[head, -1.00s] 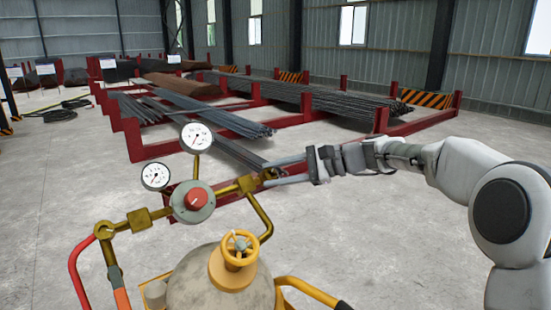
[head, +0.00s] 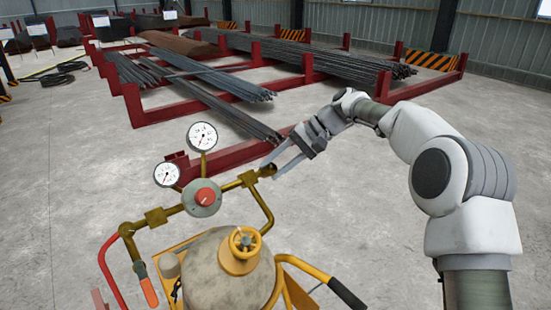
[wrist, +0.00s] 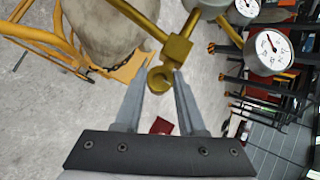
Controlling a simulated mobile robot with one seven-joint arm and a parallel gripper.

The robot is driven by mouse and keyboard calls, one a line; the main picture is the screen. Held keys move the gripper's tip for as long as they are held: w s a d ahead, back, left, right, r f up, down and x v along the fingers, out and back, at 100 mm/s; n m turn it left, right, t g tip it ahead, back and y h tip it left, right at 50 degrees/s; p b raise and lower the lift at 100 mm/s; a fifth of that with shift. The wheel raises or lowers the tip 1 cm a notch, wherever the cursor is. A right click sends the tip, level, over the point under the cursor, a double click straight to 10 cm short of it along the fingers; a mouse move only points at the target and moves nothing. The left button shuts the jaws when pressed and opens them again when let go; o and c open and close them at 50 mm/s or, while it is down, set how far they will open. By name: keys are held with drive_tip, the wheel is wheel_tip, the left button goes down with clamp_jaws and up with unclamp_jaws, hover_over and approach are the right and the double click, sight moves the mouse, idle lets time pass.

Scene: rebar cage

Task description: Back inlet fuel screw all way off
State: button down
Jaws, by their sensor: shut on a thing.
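The inlet fuel screw (head: 267,171) is a small brass piece at the right end of the brass regulator pipe (head: 232,185). In the wrist view the screw (wrist: 160,79) looks round and lies between my fingertips, close to the pipe's brass block. My gripper (head: 268,164) reaches it from the upper right and is shut on it; the gripper also shows in the wrist view (wrist: 159,76). The screw is partly hidden by the fingers in the head view. I cannot tell how far its thread is out.
The regulator's red knob (head: 205,196) and two gauges (head: 202,136) stand left of the gripper. Below are the tank (head: 228,275), its yellow handwheel (head: 240,250) and a black-gripped cart handle (head: 345,294). Red rebar racks (head: 150,112) lie behind. The floor at right is clear.

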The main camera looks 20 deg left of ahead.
drive_tip(key=shift+h, duration=0.3)
idle(0.4)
drive_tip(key=c, duration=0.8)
unclamp_jaws()
drive_tip(key=shift+o, duration=0.2)
drive_tip(key=p+v, duration=0.2)
drive_tip(key=v, duration=1.5)
drive_tip(key=shift+d+p, duration=0.15)
drive_tip(key=shift+p, duration=0.25)
drive_tip(key=shift+r, duration=0.1)
drive_tip(key=shift+r, duration=0.1)
